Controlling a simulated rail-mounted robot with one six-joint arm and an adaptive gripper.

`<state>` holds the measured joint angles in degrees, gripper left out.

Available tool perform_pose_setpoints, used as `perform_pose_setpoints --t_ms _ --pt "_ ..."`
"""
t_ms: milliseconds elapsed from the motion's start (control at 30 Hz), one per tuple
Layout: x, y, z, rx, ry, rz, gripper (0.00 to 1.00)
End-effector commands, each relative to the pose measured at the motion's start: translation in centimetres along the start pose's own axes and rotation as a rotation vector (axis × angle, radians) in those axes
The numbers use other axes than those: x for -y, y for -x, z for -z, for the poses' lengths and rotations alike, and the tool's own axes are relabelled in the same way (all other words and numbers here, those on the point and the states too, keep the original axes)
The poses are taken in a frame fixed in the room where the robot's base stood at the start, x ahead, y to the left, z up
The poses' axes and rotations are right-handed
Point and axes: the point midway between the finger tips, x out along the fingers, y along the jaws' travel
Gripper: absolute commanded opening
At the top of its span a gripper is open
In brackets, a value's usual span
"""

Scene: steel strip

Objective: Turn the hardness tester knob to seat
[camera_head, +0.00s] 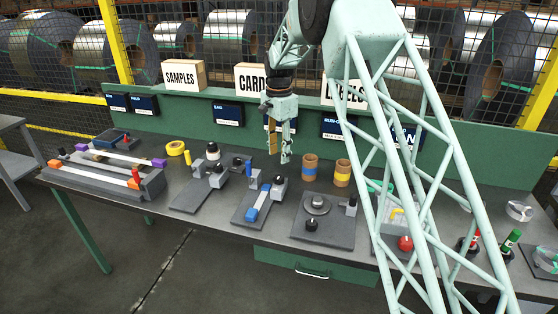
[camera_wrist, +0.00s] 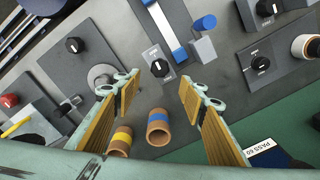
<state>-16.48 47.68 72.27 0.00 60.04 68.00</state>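My gripper (camera_head: 279,152) points down over the back of the bench, left of two brown banded rolls. In the wrist view my gripper (camera_wrist: 160,92) is open, with nothing between its fingers. A black knob with a white mark (camera_wrist: 160,68) sits on a small grey plate just beyond the fingertips. A second black knob (camera_wrist: 75,45) is on a wider plate with a round metal disc (camera_head: 317,205); it also shows in the head view (camera_head: 311,224). A third black knob (camera_wrist: 262,64) is on another plate. No readable label tells which is the hardness tester's.
The blue-banded roll (camera_head: 310,168) and yellow-banded roll (camera_head: 342,173) stand near the gripper. The green backboard (camera_head: 195,108) rises behind. My arm covers part of the right side.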

Motion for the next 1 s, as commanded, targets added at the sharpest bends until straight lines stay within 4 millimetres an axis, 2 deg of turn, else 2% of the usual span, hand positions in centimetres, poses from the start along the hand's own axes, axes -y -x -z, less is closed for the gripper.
perform_pose_setpoints --t_ms 200,667,833,1000 --pt "0.0 0.9 0.0 0.000 0.000 0.000 0.38" --pt "0.0 1.1 0.0 0.000 0.000 0.000 0.38" --pt "-0.7 2.1 0.1 -0.002 0.010 0.005 0.38" --pt "-2.2 4.1 0.3 -0.006 0.034 0.014 0.38"
